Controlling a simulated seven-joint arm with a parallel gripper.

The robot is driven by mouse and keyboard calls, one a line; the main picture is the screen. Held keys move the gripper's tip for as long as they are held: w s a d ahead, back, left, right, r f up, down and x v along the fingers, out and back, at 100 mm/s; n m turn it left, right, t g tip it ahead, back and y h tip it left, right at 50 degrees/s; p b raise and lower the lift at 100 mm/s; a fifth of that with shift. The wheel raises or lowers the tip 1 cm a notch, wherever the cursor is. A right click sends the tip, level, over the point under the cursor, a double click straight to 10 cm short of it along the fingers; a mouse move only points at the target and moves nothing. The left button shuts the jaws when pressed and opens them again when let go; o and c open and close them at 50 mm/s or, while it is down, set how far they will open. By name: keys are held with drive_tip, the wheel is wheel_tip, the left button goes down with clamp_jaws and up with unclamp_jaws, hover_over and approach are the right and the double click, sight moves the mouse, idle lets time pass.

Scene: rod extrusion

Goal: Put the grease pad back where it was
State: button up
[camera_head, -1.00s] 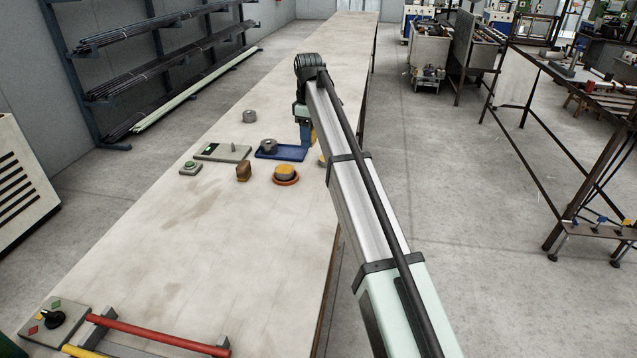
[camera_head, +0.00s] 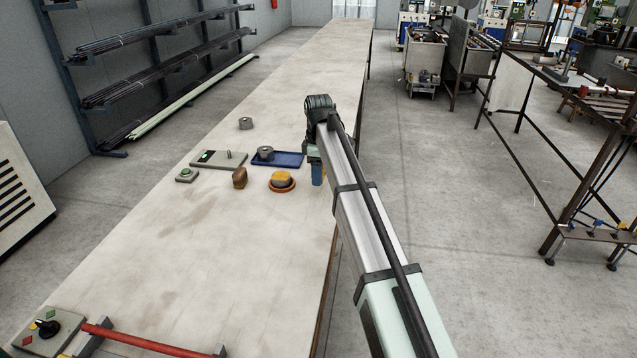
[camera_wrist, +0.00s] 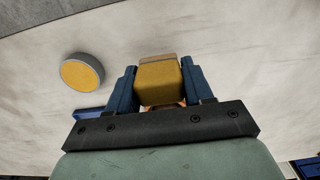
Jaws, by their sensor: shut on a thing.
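My gripper (camera_head: 316,172) is shut on a mustard-yellow block with a tan end, which I take for the grease pad (camera_wrist: 159,82). In the wrist view the block fills the space between the blue fingers. In the head view my fingers are low at the right edge of the bench, right of an orange dish (camera_head: 282,188). The held pad is hidden there. A yellow lump (camera_head: 282,177) sits in that dish. A sliver of orange shows behind the pad in the wrist view.
A grey round tin with a yellow top (camera_wrist: 82,72) stands left of my gripper.

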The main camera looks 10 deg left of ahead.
drive_tip(key=shift+f, duration=1.8)
drive_tip(key=shift+f, duration=0.15)
drive_tip(key=o, duration=1)
wheel_tip(320, 180, up, 12)
drive_tip(key=shift+r, duration=0.15)
